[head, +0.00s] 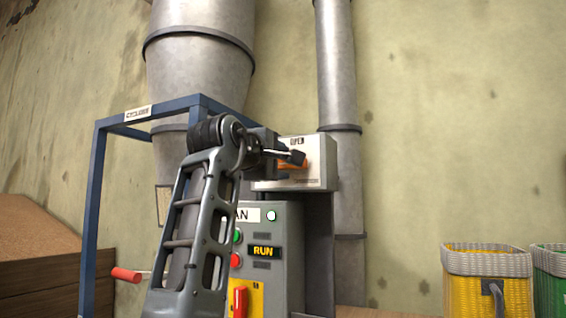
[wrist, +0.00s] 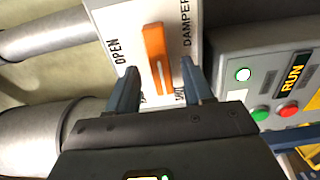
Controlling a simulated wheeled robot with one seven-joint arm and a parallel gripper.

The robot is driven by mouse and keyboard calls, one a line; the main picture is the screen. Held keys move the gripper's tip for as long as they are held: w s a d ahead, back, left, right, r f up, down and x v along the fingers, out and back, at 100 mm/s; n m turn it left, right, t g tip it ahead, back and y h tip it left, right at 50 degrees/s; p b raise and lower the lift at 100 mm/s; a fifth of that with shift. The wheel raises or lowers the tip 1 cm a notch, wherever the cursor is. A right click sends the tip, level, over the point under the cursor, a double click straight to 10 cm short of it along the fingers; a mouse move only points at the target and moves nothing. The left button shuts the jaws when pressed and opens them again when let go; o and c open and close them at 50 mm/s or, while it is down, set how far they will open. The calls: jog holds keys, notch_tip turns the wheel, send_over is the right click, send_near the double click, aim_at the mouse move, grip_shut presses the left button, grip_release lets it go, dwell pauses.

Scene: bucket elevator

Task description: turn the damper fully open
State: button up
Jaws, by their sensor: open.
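The damper is a white box (head: 325,158) on the pipe, with an orange lever (head: 302,166) on its face. In the head view the lever lies roughly level below the word OPEN, partly hidden by my gripper (head: 291,165). In the wrist view the orange lever (wrist: 156,55) runs up and down the white plate (wrist: 103,14), with OPEN on its left and DAMPER on its right. It does not point at OPEN. My gripper (wrist: 159,72) is open, one finger on each side of the lever's near end, with gaps showing. Lettering near the fingertips is partly hidden.
The grey fan panel (head: 285,225) with a lit RUN sign and buttons stands below the damper; it shows at right in the wrist view. A blue frame (head: 88,220) is at left. Yellow (head: 460,290) and green (head: 552,285) baskets stand at lower right.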

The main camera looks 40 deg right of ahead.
jog(key=shift+x, duration=1.3)
jog(key=shift+c, duration=0.5)
grip_shut()
